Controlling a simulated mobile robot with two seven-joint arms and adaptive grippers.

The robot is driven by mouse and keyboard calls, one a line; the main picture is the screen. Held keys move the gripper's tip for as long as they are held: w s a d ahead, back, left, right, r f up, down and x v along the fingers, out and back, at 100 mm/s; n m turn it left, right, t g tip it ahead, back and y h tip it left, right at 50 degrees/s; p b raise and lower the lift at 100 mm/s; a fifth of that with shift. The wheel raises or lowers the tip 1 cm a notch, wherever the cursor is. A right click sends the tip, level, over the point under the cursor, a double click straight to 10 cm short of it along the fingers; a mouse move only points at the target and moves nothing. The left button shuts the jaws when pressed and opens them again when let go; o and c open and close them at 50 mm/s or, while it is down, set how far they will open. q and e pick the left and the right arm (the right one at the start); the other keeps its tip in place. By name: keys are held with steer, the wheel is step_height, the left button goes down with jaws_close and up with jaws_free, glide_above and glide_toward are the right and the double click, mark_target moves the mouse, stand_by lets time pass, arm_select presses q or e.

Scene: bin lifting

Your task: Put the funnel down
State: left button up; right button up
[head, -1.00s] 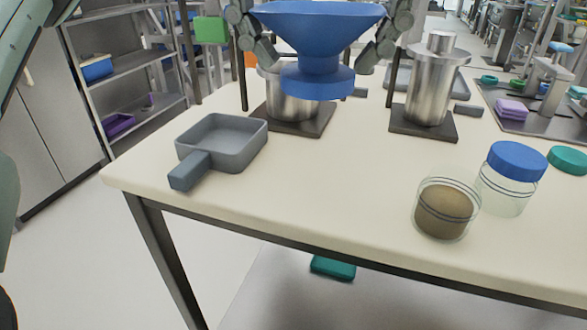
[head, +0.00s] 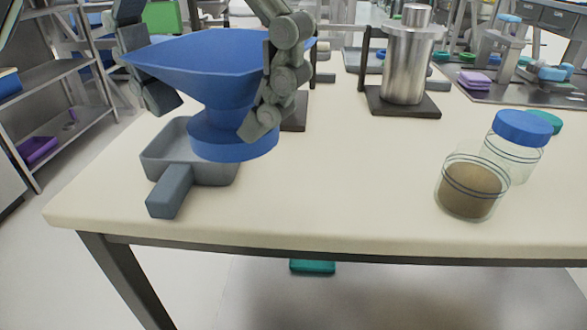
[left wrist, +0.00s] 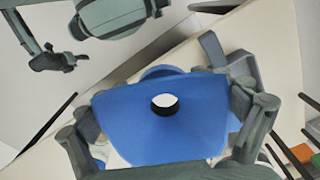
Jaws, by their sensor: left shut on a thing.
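The blue funnel (head: 200,65) is held upright in the air, wide mouth up, above the left part of the table (head: 330,190). My left gripper (head: 212,112) is shut on it, with fingers on both sides of the cone. In the head view, the funnel's lower collar hides part of the grey pan (head: 165,155) behind it. The left wrist view looks down into the funnel (left wrist: 190,120); its round hole is light inside. The pan's handle (left wrist: 211,48) shows beyond the funnel there.
A steel canister (head: 405,72) stands on a dark base at the back. A jar of brown material (head: 470,190) and a clear jar with a blue lid (head: 522,128) stand at the right. The table's middle and front are clear. Shelves (head: 65,130) stand at the left.

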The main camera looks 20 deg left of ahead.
arm_select(q)
steer(key=w+d+f, duration=0.2)
steer(key=w+f, duration=0.2)
steer(key=w, duration=0.3)
steer(key=b, duration=0.1)
glide_above(294, 186)
step_height(294, 186, down, 3)
steer(key=shift+f+b, duration=0.35)
steer(key=shift+f, duration=1.65)
arm_select(e)
steer(key=shift+w+a+r+n+t+y, duration=0.15)
steer(key=shift+w+a+r+t+y, duration=0.05)
steer(key=shift+w+a+r+t, duration=0.6)
steer(key=shift+w+a+r+n+t+y, duration=0.2)
steer(key=shift+w+a+r+t, duration=0.4)
steer(key=shift+w, duration=0.35)
arm_select(q)
steer(key=shift+w, duration=0.1)
arm_select(e)
steer(key=shift+w+a, duration=0.1)
steer(key=shift+a, duration=0.05)
arm_select(q)
steer(key=shift+f, duration=0.15)
steer(key=o, duration=0.9)
arm_select(e)
steer(key=shift+w+a+r+t, duration=0.4)
steer(key=shift+w+a, duration=0.1)
steer(key=shift+w, duration=0.2)
steer(key=shift+s, duration=0.15)
